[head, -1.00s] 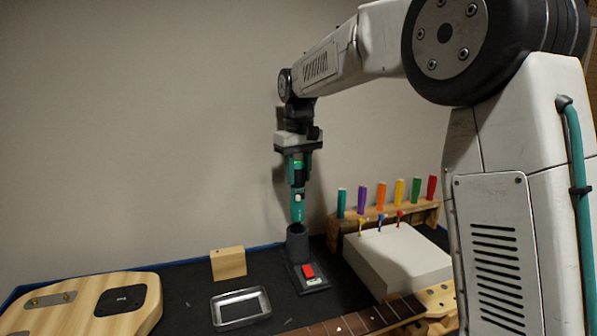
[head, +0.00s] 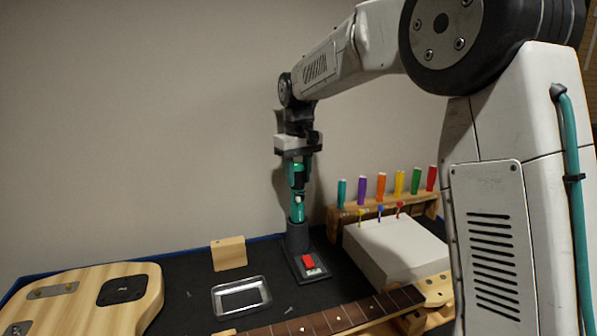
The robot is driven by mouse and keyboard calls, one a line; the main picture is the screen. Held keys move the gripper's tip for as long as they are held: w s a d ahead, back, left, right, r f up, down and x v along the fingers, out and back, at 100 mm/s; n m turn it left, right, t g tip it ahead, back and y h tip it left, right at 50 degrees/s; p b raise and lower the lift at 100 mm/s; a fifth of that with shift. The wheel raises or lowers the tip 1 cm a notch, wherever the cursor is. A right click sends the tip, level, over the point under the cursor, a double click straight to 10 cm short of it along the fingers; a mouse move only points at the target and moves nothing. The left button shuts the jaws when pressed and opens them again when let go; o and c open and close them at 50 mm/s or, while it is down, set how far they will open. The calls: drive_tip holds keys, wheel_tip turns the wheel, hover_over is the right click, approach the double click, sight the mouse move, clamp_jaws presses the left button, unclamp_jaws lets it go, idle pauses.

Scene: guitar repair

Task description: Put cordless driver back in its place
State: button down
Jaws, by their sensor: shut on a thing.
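The cordless driver (head: 297,208) is teal and black and stands upright in the head view. My gripper (head: 298,165) is shut on its upper part from above. The driver's lower end is inside or right at the mouth of a dark grey cylindrical holder (head: 297,239), so its tip is hidden. The holder rises from a dark base (head: 310,277) with a red block or switch (head: 308,261) on its front.
A rack of coloured-handled tools (head: 412,205) and a white box (head: 395,250) with small drivers stand to the right. A wooden block (head: 229,253), a metal tray (head: 241,298) and a guitar body (head: 90,305) are to the left. A guitar neck (head: 340,316) lies in front.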

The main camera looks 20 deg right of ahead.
drive_tip(key=shift+f, duration=0.15)
drive_tip(key=shift+f, duration=1.35)
drive_tip(key=c, duration=0.9)
unclamp_jaws()
wheel_tip(320, 180, up, 8)
drive_tip(key=shift+f, duration=0.1)
drive_tip(key=s+d+f+m, duration=0.1)
drive_tip(key=s+f, duration=0.1)
drive_tip(key=s, duration=1.1)
drive_tip(key=s+d+f+m+t, duration=0.1)
drive_tip(key=s+f, duration=0.2)
drive_tip(key=s, duration=1)
drive_tip(key=s+d+f+m, duration=0.1)
drive_tip(key=s+f, duration=0.1)
drive_tip(key=s, duration=1.2)
drive_tip(key=shift+f, duration=0.25)
